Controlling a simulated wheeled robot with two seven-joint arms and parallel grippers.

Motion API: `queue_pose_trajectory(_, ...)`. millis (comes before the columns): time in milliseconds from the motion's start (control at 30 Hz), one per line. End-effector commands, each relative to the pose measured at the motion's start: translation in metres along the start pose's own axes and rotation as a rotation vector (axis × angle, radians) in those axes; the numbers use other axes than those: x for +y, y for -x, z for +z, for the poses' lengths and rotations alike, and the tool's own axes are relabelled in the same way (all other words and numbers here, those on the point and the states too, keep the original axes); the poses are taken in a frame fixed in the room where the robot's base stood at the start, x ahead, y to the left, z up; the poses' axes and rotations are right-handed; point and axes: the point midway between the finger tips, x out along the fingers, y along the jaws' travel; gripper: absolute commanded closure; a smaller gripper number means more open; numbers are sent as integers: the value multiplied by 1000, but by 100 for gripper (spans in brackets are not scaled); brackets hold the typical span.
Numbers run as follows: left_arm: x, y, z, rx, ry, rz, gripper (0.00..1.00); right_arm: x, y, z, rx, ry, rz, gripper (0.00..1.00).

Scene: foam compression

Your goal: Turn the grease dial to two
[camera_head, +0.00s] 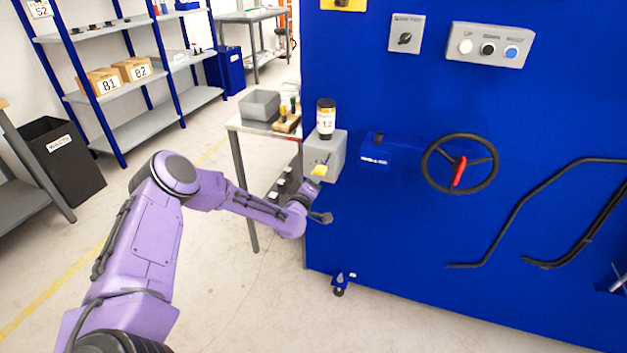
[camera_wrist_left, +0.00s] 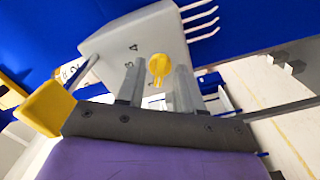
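The grease dial is a yellow knob (camera_wrist_left: 159,67) on the face of a grey box (camera_wrist_left: 112,42). Digits 3 and 4 show beside it; I cannot tell which number it points at. The grey box (camera_head: 338,150) also shows in the head view, on the blue machine's left edge, with a labelled jar (camera_head: 326,120) on top. My left gripper (camera_wrist_left: 160,76) is open, its two fingers apart on either side of the knob in the wrist view; contact is unclear. In the head view the left gripper (camera_head: 306,190) is just below the box, its fingertips hard to see. My right gripper is out of view.
A yellow block (camera_wrist_left: 45,106) sits close left of the gripper in the wrist view; in the head view a yellow block (camera_head: 319,170) shows at the box's front. A steel table (camera_head: 238,122) with a grey bin (camera_head: 259,105) stands left. A handwheel (camera_head: 460,163) is right.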

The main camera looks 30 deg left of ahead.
Motion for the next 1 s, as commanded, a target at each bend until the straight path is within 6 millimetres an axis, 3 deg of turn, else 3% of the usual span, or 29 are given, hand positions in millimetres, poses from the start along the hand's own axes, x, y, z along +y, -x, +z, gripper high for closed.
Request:
queue_pose_trajectory(167,0,0,0,0,0,-1,64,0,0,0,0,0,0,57)
queue_pose_trajectory(267,0,0,0,-1,0,-1,97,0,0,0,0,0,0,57)
queue_pose_trajectory(300,0,0,0,-1,-1,-1,100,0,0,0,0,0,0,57)
queue_pose_trajectory(667,-1,1,0,-2,-37,-2,100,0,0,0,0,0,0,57)
queue_pose_trajectory(1000,0,1,0,-2,-253,-1,100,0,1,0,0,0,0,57)
